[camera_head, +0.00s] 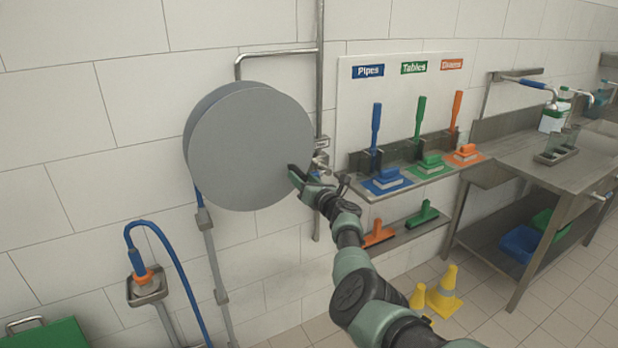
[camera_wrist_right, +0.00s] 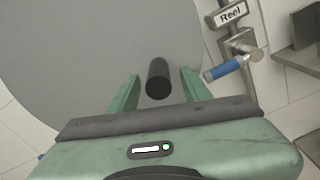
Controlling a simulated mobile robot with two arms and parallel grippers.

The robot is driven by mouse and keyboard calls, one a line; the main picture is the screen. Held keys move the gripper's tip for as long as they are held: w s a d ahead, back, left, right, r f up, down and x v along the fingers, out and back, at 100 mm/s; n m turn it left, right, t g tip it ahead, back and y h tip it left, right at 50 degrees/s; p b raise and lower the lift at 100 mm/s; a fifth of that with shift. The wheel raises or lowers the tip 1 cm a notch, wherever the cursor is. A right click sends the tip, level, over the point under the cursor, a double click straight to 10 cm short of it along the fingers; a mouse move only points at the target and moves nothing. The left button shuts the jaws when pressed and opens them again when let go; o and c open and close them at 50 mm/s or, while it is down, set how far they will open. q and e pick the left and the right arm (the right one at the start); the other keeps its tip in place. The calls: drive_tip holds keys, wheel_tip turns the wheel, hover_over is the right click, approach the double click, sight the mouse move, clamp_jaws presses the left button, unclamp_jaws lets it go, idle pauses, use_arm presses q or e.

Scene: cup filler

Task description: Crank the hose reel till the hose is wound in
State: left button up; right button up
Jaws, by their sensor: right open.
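The grey round hose reel (camera_head: 250,145) is mounted on the tiled wall. In the right wrist view its flat face (camera_wrist_right: 90,50) carries a black crank handle (camera_wrist_right: 158,78). My right gripper (camera_head: 297,176) is open at the lower right of the reel face. In the right wrist view its two green fingers stand on either side of the handle, and I cannot tell whether they touch it. The blue hose (camera_head: 185,285) hangs in a loop, with its end (camera_head: 140,268) in a metal wall holder. My left gripper is not in view.
A blue-handled valve (camera_wrist_right: 224,69) under a "Reel" sign (camera_wrist_right: 231,14) sits right of the reel. A shelf with colored brushes (camera_head: 387,178), yellow cones (camera_head: 445,292) and a steel table (camera_head: 575,165) stand to the right. A green lid (camera_head: 45,338) is low left.

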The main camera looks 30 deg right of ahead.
drive_tip(key=s+p, duration=0.1)
drive_tip(key=s, duration=0.4)
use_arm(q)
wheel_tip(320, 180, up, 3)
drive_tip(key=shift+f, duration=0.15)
use_arm(e)
drive_tip(key=shift+s+d, duration=0.1)
drive_tip(key=shift+s, duration=0.1)
